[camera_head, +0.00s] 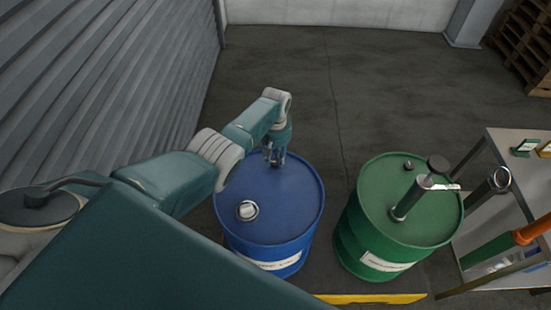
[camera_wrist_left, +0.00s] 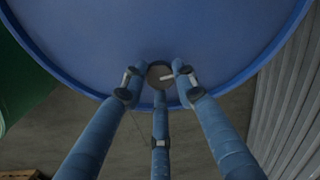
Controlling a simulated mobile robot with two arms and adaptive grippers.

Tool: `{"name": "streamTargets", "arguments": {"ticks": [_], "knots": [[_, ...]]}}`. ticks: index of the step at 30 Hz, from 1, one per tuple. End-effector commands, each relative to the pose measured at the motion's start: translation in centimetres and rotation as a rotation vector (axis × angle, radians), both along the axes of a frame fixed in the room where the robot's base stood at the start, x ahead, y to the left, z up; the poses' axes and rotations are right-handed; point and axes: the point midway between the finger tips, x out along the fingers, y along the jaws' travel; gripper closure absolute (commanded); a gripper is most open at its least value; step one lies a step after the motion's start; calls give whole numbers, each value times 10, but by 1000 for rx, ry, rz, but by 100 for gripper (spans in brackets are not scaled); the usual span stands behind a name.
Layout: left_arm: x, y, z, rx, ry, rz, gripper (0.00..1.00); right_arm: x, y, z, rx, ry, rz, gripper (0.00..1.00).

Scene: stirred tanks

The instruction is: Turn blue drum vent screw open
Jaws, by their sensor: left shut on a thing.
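The blue drum (camera_head: 285,205) stands upright, with a pale label on its side and a round light cap (camera_head: 247,210) on its lid. My left gripper (camera_head: 275,159) reaches down to the far part of the lid. In the left wrist view its three fingers (camera_wrist_left: 159,80) close around the small round vent screw (camera_wrist_left: 160,74) near the edge of the blue lid (camera_wrist_left: 160,30). In the head view the screw is hidden by the gripper. My right gripper is not in view.
A green drum (camera_head: 400,225) with a pump tube (camera_head: 412,195) stands to the right. Both drums stand on a yellow-edged platform (camera_head: 372,298). A metal rack (camera_head: 500,215) is at the far right, and a corrugated wall (camera_head: 110,75) at the left.

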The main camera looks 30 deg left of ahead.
Motion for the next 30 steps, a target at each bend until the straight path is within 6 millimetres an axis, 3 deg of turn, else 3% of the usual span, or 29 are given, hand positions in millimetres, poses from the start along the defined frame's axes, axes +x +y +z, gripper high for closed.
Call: {"name": "streamTargets", "arguments": {"ticks": [1, 3, 4, 17, 23, 30], "knots": [[-8, -3, -6, -6, 22, 0, 68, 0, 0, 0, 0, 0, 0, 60], [-8, -3, -5, -7, 21, 0, 54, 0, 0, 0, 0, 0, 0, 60], [-8, -3, -5, -6, 20, 0, 52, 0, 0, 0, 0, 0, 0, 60], [-2, -2, 6, -5, 5, -2, 52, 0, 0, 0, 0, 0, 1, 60], [-2, -2, 33, -2, 4, -2, 52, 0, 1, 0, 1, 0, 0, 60], [-3, -2, 85, -4, 7, -1, 52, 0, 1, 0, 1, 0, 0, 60]]}}
